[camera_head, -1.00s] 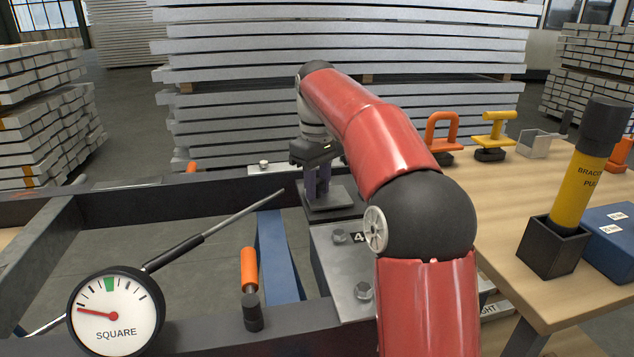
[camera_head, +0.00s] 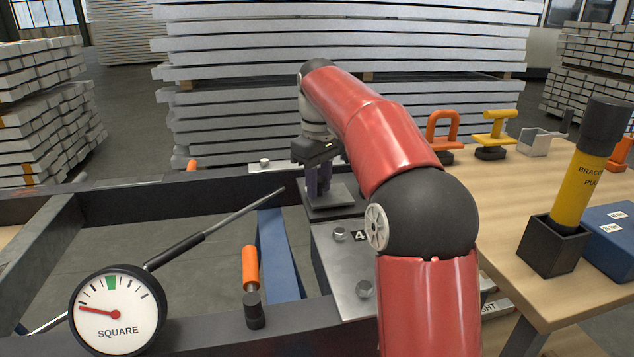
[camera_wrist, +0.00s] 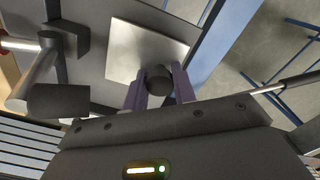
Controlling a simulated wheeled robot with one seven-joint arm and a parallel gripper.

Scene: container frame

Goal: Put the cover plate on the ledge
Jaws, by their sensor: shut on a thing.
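My gripper (camera_head: 319,184) points down at the far right corner of the dark frame, shut on the black knob (camera_wrist: 159,83) of the cover plate. The cover plate (camera_head: 343,194) is a flat, square grey plate, roughly level below the fingers. It also shows in the wrist view (camera_wrist: 138,52), with the knob between the two purple fingers. The plate is over or on the dark surface at the corner; I cannot tell if it touches. Which surface is the ledge is not clear. My arm hides part of the corner's right side.
A grey bolted plate (camera_head: 345,268) marked 4 lies nearer me. A dial gauge (camera_head: 116,310) with a long rod and an orange-handled clamp (camera_head: 250,275) stand at the left. A wooden bench (camera_head: 500,215) holds several tools at the right. A slab stack (camera_head: 220,90) stands behind.

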